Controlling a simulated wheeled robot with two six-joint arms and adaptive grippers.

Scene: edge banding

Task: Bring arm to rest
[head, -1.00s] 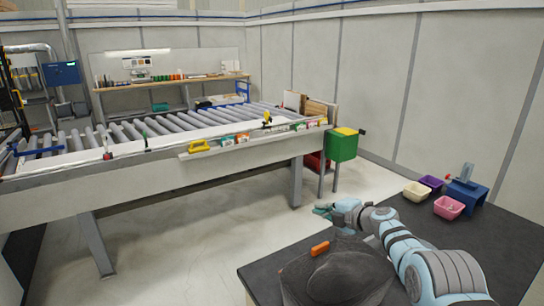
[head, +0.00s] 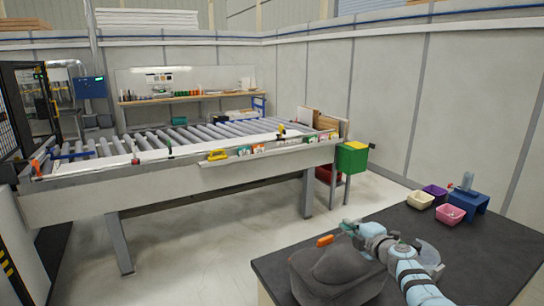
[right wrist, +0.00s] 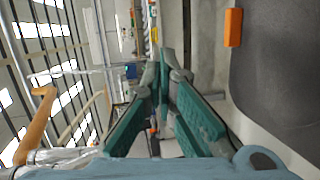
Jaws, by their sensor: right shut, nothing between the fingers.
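My right arm shows in blue and grey at the lower right of the head view. The gripper is shut with nothing between the fingers. My left arm and gripper are not in view.
Yellow (head: 419,200), purple (head: 435,190) and pink (head: 450,214) bins stand on the table near a blue stand (head: 470,200). A roller conveyor (head: 190,150) runs across the room. A green-and-yellow box (head: 351,158) stands at its end. Floor is clear between conveyor and table.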

